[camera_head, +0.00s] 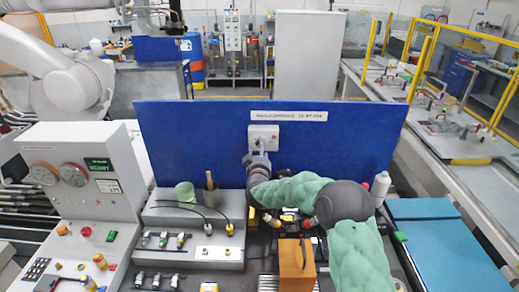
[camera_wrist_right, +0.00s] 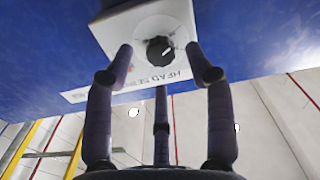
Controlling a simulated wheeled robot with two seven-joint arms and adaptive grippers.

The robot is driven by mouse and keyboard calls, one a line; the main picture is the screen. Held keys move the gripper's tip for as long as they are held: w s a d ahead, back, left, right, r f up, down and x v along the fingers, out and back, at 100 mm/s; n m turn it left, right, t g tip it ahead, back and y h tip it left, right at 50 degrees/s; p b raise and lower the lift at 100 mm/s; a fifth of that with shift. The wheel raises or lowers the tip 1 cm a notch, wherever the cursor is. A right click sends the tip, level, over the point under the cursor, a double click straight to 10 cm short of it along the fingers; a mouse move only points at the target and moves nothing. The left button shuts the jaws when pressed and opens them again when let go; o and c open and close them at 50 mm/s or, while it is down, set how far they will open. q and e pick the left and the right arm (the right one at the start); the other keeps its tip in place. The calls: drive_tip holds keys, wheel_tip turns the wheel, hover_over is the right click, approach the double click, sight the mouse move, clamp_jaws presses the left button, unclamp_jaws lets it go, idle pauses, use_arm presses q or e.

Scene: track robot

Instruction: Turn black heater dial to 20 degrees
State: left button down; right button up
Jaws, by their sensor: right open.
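The black heater dial (camera_wrist_right: 160,50) shows in the wrist view on the white heater box (camera_wrist_right: 112,30). A white mark on the dial points to the picture's upper right. The scale is too small to read. The box (camera_head: 256,130) is mounted on the blue panel in the head view, where the dial is not clear. My right gripper (camera_wrist_right: 159,56) is open and empty, with one finger on either side of the dial and a third below it in the wrist view. In the head view my right gripper (camera_head: 259,149) is just below and in front of the box. My left gripper is not in view.
The blue panel (camera_head: 190,140) stands behind a cluttered bench. A green cup (camera_head: 185,192), a brown holder (camera_head: 210,192) and an orange block (camera_head: 296,265) are on the bench below. A control console (camera_head: 85,150) stands at left. A white bottle (camera_head: 380,188) stands at right.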

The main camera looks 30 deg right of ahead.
drive_tip(key=v, duration=0.9)
